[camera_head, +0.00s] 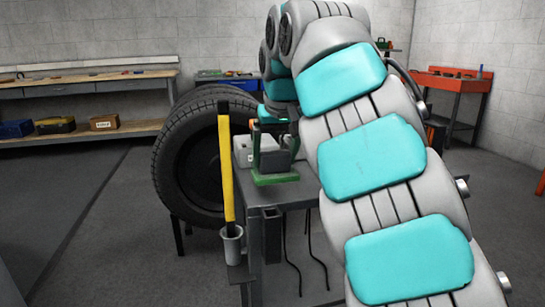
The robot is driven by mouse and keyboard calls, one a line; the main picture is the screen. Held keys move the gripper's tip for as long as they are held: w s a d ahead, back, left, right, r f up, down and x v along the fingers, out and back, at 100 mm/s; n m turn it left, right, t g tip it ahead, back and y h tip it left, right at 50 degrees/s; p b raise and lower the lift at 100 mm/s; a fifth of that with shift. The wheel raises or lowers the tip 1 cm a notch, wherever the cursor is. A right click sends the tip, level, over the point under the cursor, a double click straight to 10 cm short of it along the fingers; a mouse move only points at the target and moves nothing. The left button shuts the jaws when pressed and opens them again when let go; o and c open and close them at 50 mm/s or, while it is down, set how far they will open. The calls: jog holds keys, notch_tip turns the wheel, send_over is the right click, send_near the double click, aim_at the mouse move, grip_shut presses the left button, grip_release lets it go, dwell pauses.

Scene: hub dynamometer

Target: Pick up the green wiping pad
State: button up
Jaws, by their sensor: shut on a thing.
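The green wiping pad (276,179) shows as a flat green slab under a dark grey block, at the near end of a grey workbench top (286,198). My gripper (274,143) is at the end of my arm, which arches over from the right and comes down onto the pad from above. The gripper is shut on the pad's upper part. The fingertips are small and dark here and partly hidden. I cannot tell whether the pad touches the bench top.
A large tyre (185,160) stands left of the bench. A yellow-handled tool (226,170) stands in a grey cup (232,245) at the bench's front. A pale box (243,150) sits beside the pad. The left floor is open.

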jog(key=s+d+r+b, duration=0.1)
jog(key=s+d, duration=0.3)
jog(key=s, duration=0.8)
jog(key=shift+s+d+b, duration=0.15)
jog(key=shift+s+b, duration=0.15)
jog(key=shift+b, duration=0.45)
jog(key=shift+r, duration=0.1)
